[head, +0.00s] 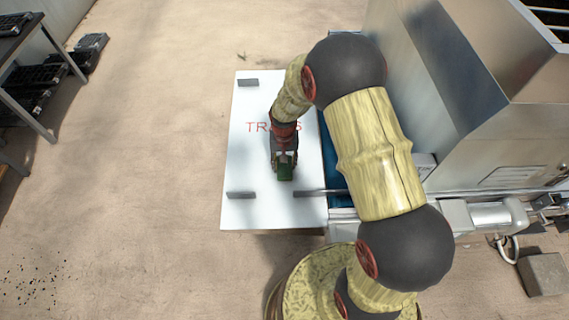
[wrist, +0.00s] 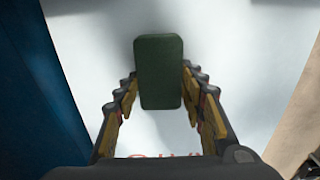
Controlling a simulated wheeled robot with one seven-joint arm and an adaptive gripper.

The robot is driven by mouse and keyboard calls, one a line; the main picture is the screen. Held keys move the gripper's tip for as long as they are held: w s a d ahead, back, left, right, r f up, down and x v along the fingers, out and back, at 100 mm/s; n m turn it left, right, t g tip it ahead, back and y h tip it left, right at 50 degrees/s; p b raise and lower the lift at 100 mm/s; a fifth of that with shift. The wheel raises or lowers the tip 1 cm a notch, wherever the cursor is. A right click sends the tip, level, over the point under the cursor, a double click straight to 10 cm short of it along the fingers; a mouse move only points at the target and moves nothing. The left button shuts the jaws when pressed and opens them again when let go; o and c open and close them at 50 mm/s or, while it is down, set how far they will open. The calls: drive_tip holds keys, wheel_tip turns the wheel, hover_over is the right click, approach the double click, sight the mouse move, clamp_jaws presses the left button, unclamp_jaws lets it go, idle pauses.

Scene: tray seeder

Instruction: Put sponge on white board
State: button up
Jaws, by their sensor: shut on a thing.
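The sponge is a dark green block with rounded corners; it shows in the wrist view (wrist: 160,72) between my fingers and in the head view (head: 286,173) at the tip of my gripper. My gripper (wrist: 160,90) is shut on the sponge, with a finger on each side of it; it also shows in the head view (head: 284,160). The white board (head: 250,160) lies below, with red lettering partly hidden by my arm. The sponge is over the board; whether it touches the board I cannot tell.
Dark grey bars sit on the board, at its top left (head: 248,82), bottom left (head: 241,195) and bottom right (head: 305,194). A metal machine (head: 465,90) stands close on the right. Dark trays (head: 90,42) and a table (head: 20,45) are at the far left. The floor between is clear.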

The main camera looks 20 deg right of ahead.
drive_tip(key=shift+f, duration=0.1)
drive_tip(key=o, duration=0.7)
drive_tip(key=shift+f, duration=0.1)
drive_tip(key=o, duration=0.4)
drive_tip(key=shift+o, duration=0.5)
